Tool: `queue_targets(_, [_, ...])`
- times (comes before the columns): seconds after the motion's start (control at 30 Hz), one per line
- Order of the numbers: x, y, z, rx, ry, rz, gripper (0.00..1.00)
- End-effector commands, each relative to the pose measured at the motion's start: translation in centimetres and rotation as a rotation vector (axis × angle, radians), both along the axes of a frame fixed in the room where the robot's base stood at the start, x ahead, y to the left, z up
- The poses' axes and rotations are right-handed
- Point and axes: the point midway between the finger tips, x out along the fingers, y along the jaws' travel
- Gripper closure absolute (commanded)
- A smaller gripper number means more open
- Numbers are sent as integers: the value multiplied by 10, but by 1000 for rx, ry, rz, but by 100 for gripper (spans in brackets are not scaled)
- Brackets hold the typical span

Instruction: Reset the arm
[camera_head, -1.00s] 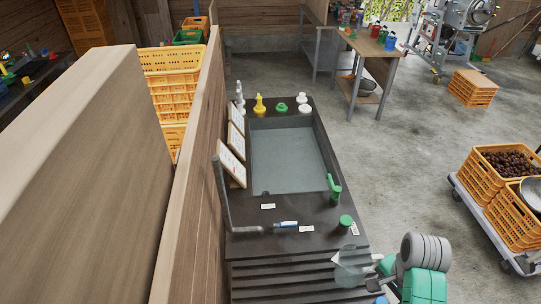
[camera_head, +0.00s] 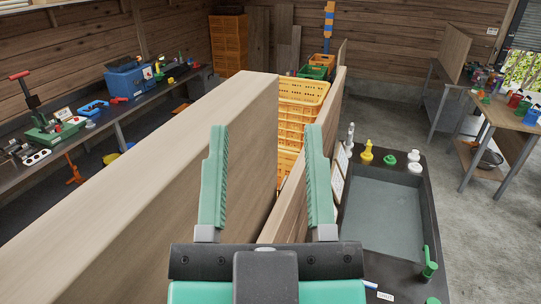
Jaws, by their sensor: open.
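My gripper (camera_head: 264,178) is in the lower middle of the head view, its two green fingers spread wide apart and pointing away from me. It is open, and nothing is between the fingers. Behind it in the picture are the wooden partitions (camera_head: 150,165) and a stack of yellow crates (camera_head: 302,92). The rest of my arm is mostly below the frame.
A dark sink bench (camera_head: 433,200) with a grey basin stands to the right, holding a yellow bottle (camera_head: 367,150) and a green tap (camera_head: 429,263). A dark workbench (camera_head: 110,112) with tools runs along the left wall. A wooden table (camera_head: 507,112) stands at the right. Open concrete floor lies between.

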Motion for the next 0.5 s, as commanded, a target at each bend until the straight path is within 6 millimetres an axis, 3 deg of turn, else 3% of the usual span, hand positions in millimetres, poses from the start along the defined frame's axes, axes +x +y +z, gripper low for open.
queue_targets(0.3, [-1, 1, 7, 0, -3, 1, 48])
queue_targets(0.37, [-1, 1, 20, 1, -3, 3, 48])
queue_targets(0.5, [0, 1, 71, 8, -1, 10, 48])
